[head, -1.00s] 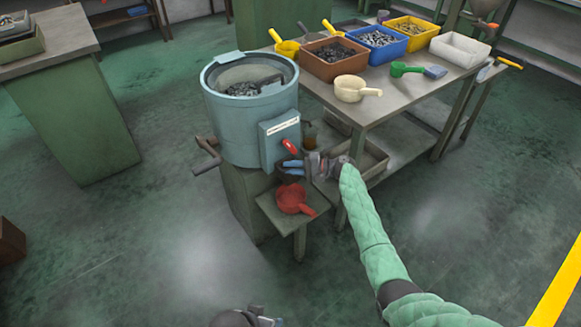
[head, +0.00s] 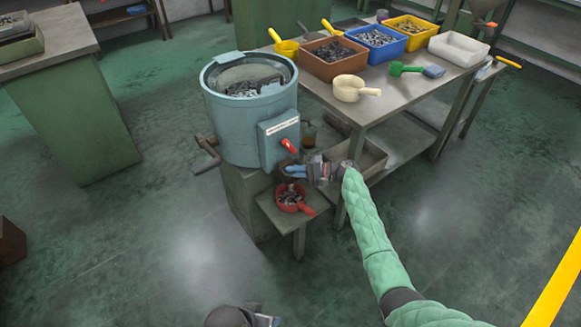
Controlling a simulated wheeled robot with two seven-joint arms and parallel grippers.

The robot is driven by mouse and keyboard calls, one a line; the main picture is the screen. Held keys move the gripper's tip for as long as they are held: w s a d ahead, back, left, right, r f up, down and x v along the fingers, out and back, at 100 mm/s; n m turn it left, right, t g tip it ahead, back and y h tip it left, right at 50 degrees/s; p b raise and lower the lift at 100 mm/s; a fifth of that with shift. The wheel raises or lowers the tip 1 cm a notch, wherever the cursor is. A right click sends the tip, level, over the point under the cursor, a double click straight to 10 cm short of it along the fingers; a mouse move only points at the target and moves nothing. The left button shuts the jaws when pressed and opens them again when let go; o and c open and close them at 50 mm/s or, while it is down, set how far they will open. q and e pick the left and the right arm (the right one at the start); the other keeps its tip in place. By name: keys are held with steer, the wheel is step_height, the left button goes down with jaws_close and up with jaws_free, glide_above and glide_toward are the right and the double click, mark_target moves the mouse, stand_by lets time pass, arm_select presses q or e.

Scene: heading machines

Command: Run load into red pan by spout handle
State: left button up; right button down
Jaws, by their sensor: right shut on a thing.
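The blue-grey drum machine (head: 228,125) stands left of the bench, with dark metal parts in its open top. A box with a red lever (head: 289,146) is on its front. The red pan (head: 305,208) sits on the small stand below and holds several dark metal parts. My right gripper (head: 291,170) is shut at the spout just above the pan; I take what it grips to be the spout handle, which its fingers mostly hide. My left gripper (head: 262,319) shows only partly at the bottom edge, and its jaws are unclear.
The bench (head: 385,100) holds a brown bin (head: 328,70), a blue bin (head: 375,52), a yellow bin, a white tray, a cream scoop (head: 352,92) and a green scoop (head: 400,69). A green cabinet (head: 75,125) stands at left. The floor in front is clear.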

steer(key=shift+s+d, duration=0.25)
steer(key=shift+s, duration=0.2)
steer(key=c, duration=1.8)
jaws_free()
arm_select(q)
steer(key=shift+a+r, duration=0.25)
steer(key=shift+r, duration=0.4)
arm_select(e)
steer(key=shift+o, duration=0.2)
steer(key=shift+d, duration=0.15)
arm_select(q)
steer(key=shift+s+f+b+x, duration=0.15)
steer(key=shift+b+x, duration=0.1)
steer(key=shift+x, duration=0.55)
steer(key=shift+s+b+x, duration=0.15)
steer(key=shift+b+x, duration=0.05)
steer(key=shift+x, duration=0.65)
steer(key=shift+s+f+b+x, duration=0.15)
steer(key=shift+b+x, duration=0.1)
steer(key=shift+x, duration=0.55)
arm_select(e)
steer(key=v, duration=0.7)
steer(key=shift+d, duration=0.3)
arm_select(q)
steer(key=shift+a+r, duration=0.1)
steer(key=shift+a, duration=0.05)
arm_select(e)
steer(key=shift+s, duration=0.1)
